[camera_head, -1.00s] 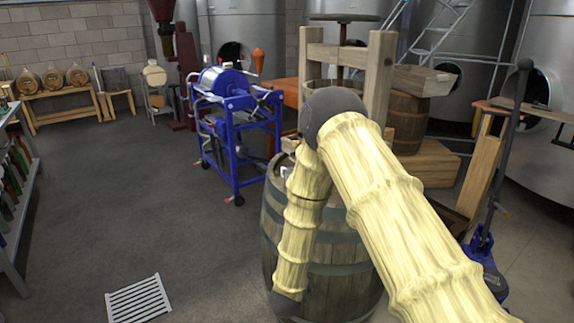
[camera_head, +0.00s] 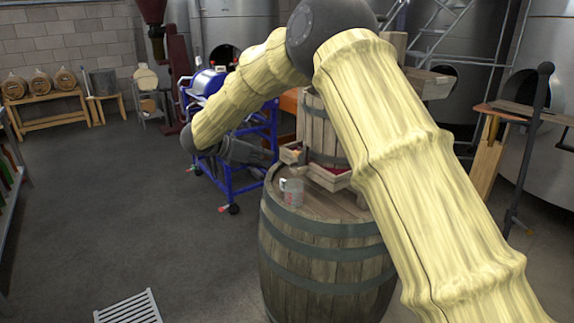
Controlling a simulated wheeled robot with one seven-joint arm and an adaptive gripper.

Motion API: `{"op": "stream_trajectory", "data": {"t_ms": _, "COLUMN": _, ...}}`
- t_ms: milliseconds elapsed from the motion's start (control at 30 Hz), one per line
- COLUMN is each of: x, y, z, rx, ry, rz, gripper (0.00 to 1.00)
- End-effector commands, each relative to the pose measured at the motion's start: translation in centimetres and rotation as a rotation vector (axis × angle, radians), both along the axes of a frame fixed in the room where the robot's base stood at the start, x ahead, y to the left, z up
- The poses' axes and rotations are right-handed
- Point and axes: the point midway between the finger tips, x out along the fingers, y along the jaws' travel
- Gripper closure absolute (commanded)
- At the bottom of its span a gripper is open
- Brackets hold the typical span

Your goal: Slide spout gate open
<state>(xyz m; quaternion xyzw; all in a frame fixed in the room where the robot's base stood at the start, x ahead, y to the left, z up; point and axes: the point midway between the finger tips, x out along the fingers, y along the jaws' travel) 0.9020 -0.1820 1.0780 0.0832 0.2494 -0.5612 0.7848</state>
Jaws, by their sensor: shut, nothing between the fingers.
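The small wooden spout (camera_head: 291,154) sticks out at the left of a slatted press basket (camera_head: 322,132). It has a small orange-red patch, and I cannot make out the gate itself. My dark grey gripper (camera_head: 268,157) points right, with its tip just left of the spout. It is shut and empty. I cannot tell whether it touches the spout. A clear measuring jug with red marks (camera_head: 293,192) stands on the barrel top below the spout. My arm hides the right part of the press.
A blue wheeled machine (camera_head: 232,187) is close behind my gripper. A floor grate (camera_head: 130,308) lies front left. The left floor is open.

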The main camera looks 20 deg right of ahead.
Motion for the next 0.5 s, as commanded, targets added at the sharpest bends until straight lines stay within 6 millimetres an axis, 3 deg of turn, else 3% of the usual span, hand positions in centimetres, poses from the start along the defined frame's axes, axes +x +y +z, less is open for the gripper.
{"op": "stream_trajectory", "data": {"t_ms": 267, "x": 0.1, "y": -0.2, "z": -0.1, "rx": -0.002, "ry": 0.003, "rz": 0.003, "gripper": 1.00}}
{"op": "stream_trajectory", "data": {"t_ms": 500, "x": 0.7, "y": -2.1, "z": -1.2, "rx": -0.003, "ry": 0.004, "rz": 0.005, "gripper": 1.00}}
